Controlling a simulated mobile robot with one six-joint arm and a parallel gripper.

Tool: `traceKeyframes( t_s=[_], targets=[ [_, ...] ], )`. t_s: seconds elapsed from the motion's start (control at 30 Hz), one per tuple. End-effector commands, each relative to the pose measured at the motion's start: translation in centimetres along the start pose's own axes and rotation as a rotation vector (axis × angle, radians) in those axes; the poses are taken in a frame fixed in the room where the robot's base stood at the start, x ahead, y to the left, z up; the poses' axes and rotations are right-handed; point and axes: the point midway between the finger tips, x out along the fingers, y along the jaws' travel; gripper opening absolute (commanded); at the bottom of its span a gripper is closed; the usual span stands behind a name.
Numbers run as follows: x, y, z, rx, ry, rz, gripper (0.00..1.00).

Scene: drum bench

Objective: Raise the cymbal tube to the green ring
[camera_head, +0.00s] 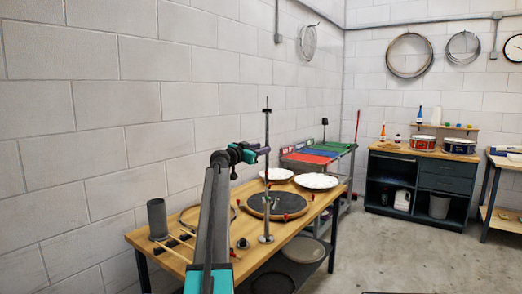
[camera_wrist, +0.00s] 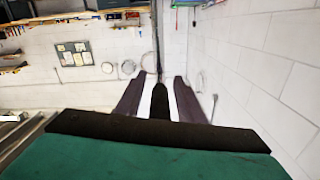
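The cymbal stand (camera_head: 267,200) is a thin upright metal tube on a round base at the right front of the wooden bench. A slimmer dark rod rises above it, with a small crosspiece near the top. My gripper (camera_head: 262,151) is at the upper part of this tube, reaching in from the left. In the wrist view, the gripper's two dark fingers (camera_wrist: 160,92) stand apart, one on each side of a dark upright shape that looks like the tube, with pale gaps beside it. I cannot make out a green ring on the stand.
A round dark drum pad with red clamps (camera_head: 283,205) lies on the bench (camera_head: 225,256) behind the stand. White drumheads (camera_head: 317,181) lie farther back. A grey cylinder (camera_head: 157,219) stands at the left end. A dark cabinet (camera_head: 420,185) stands beyond open floor.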

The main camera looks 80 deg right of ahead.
Motion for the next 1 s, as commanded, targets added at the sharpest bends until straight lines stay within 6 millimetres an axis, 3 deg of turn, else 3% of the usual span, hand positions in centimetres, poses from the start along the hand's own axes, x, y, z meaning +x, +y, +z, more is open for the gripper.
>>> traceKeyframes(
  t_s=[0.37, 1.0],
  targets=[
    [-3.0, 0.2, 0.1, 0.000, 0.000, -0.001, 0.35],
    [-12.2, 0.2, 0.1, 0.001, 0.000, -0.001, 0.35]
  ],
)
